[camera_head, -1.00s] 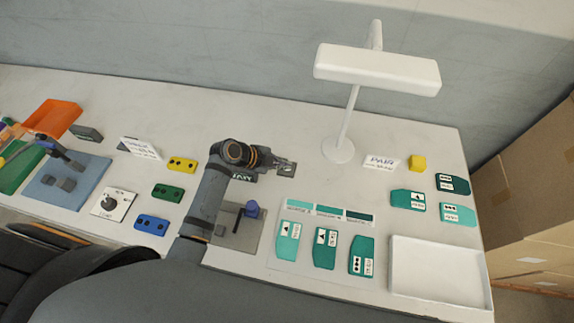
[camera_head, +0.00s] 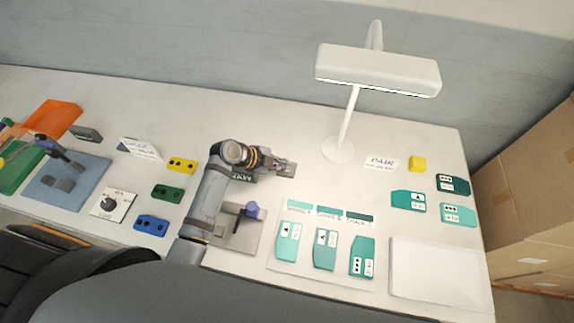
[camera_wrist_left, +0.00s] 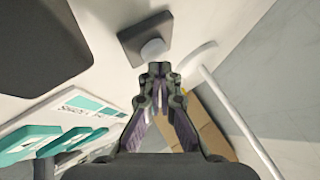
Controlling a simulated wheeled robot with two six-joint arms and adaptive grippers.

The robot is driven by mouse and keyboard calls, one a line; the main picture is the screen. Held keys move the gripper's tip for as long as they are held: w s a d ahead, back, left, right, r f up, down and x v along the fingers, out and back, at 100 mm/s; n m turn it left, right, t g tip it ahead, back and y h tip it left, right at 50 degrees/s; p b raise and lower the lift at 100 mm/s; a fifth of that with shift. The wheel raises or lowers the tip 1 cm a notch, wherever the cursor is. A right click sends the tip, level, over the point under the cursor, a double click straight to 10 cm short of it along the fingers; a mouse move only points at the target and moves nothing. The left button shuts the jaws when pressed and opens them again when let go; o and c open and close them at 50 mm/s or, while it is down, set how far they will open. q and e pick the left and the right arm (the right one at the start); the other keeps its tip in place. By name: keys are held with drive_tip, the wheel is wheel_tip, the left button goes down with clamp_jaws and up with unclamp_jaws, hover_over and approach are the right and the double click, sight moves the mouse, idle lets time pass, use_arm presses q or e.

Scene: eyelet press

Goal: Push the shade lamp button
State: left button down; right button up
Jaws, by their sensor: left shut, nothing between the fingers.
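The white shade lamp (camera_head: 378,70) stands at the back of the table on a thin stem and round base; the underside edge of its shade looks bright. In the left wrist view, a dark square plate with a pale round button (camera_wrist_left: 152,47) lies just beyond my fingertips. In the head view the plate (camera_head: 291,172) is partly hidden by my fingers. My left gripper (camera_head: 283,165) is shut and empty, with its tips (camera_wrist_left: 159,70) very close to the button; I cannot tell whether they touch. My right gripper is not in view.
Teal cards (camera_head: 325,249) lie on a mat at the front, with a white tray (camera_head: 440,270) to their right. A yellow cube (camera_head: 417,163) and a PAIR sign (camera_head: 382,163) stand right of the lamp base. A grey plate with a blue-knobbed device (camera_head: 252,211) sits beside my forearm.

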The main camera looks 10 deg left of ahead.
use_arm(q)
wheel_tip(320, 180, up, 6)
drive_tip(key=p, duration=0.4)
drive_tip(key=shift+p, duration=0.35)
